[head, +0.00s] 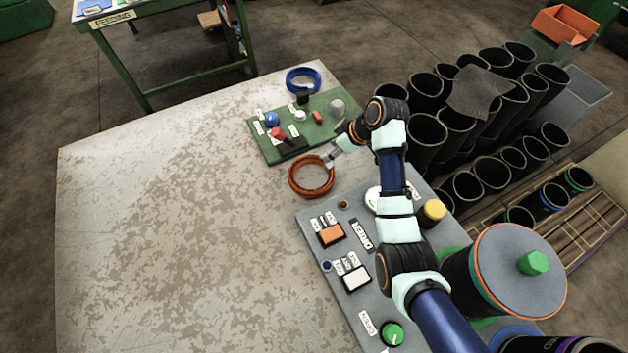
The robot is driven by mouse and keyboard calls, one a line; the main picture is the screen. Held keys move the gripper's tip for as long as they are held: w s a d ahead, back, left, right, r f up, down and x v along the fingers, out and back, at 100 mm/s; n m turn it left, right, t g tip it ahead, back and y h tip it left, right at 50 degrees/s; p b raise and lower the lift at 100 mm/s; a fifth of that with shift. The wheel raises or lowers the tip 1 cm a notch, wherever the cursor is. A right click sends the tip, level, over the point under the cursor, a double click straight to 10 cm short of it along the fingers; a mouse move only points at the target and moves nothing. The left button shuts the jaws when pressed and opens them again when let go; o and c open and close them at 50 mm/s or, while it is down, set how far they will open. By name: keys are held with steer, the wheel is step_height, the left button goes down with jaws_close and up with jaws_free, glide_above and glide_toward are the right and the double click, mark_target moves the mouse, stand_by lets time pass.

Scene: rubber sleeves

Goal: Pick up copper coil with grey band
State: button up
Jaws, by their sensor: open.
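A copper-coloured coil (293,179) lies flat on the worn table, left of my arm and just below the green board. A grey band cannot be made out clearly on it; its upper right edge is close to my gripper. My gripper (329,161) is open at the coil's upper right rim, with the fingertips seeming to overlap that rim in the picture. I cannot tell whether they touch it. A blue coil (303,72) lies at the table's far edge, behind the green board.
A green board (262,148) with coloured knobs stands just beyond the coil. A grey control panel (318,247) with buttons lies below and right, under my arm. Black sleeves (427,137) crowd the floor at right. The table's left side (170,230) is clear.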

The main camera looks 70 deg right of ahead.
mark_target(329, 167)
steer(key=b+x, duration=0.1)
steer(key=x, duration=0.2)
steer(key=b+x, duration=0.2)
steer(key=x, duration=0.2)
steer(key=shift+a+f, duration=0.2)
steer(key=shift+a, duration=0.05)
jaws_close()
steer(key=shift+r, duration=0.15)
